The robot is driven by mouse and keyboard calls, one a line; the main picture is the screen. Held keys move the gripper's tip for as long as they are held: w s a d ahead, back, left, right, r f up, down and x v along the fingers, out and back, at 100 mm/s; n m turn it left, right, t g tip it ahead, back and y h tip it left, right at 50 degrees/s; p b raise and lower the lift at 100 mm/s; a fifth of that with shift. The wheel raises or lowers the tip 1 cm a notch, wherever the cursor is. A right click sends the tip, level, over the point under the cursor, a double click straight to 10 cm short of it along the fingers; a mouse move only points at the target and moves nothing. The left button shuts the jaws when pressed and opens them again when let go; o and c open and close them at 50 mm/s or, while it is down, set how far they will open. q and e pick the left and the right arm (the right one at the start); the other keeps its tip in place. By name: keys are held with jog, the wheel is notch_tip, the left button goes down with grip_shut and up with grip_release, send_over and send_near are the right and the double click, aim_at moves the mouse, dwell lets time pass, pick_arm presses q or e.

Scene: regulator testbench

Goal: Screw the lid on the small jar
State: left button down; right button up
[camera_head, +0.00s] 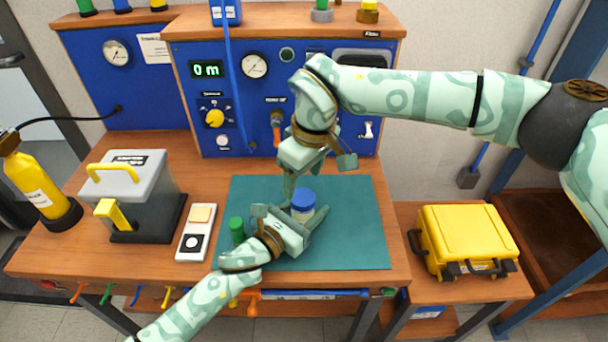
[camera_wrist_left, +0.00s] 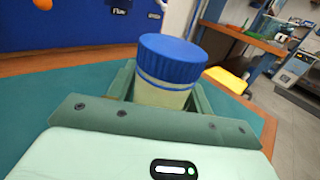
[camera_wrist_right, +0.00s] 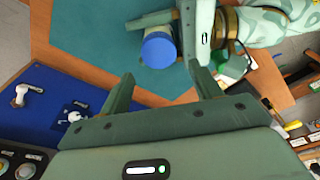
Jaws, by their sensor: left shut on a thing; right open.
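The small jar (camera_wrist_left: 160,96) has a pale body, and its blue lid (camera_wrist_left: 172,58) sits on its mouth. How tightly the lid is seated I cannot tell. My left gripper (camera_head: 300,222) is shut around the jar body above the teal mat (camera_head: 352,240), with the lid clear above its fingers. The lid also shows in the head view (camera_head: 303,199) and from above in the right wrist view (camera_wrist_right: 158,50). My right gripper (camera_wrist_right: 163,86) is open and empty, close to the lid on its far side; its fingers are not around the lid.
A green cylinder (camera_head: 237,230) stands left of my left gripper. A white device (camera_head: 196,233) and a grey case with yellow handle (camera_head: 137,190) are farther left. The blue test panel (camera_head: 240,95) rises behind. The mat's right side is clear.

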jog(key=s+a+r+n+g+y, duration=0.1)
jog(key=a+r+n+y, duration=0.35)
jog(key=a, duration=0.25)
jog(key=s+a+r+n+y, duration=0.1)
jog(key=a+r+n+y, duration=0.4)
jog(key=a, duration=0.3)
jog(key=w+d+r+m+t+y, duration=0.1)
jog(key=w+r+m+t+y, duration=0.15)
jog(key=w+r+t, duration=0.95)
jog(key=w+d+f+n+g+h, duration=0.2)
jog(key=w+d+f+h, duration=0.2)
jog(key=d+f+h, duration=0.6)
jog(key=s+d+f+n+g+h, duration=0.1)
jog(key=s+f+n+g, duration=0.1)
jog(key=s+n+g, duration=0.1)
jog(key=s+d+f+n+g+h, duration=0.1)
jog(key=s+f+n+g, duration=0.2)
jog(key=s+n, duration=0.1)
jog(key=s+d+f+n+g+h, duration=0.1)
jog(key=s+f+n+g, duration=0.2)
jog(key=s, duration=0.3)
jog(key=shift+d+f+n+g, duration=0.3)
jog(key=shift+n+g, duration=0.1)
jog(key=shift+n, duration=0.3)
jog(key=shift+s+d+n, duration=0.1)
jog(key=shift+s+n, duration=0.35)
jog(key=shift+n, duration=0.05)
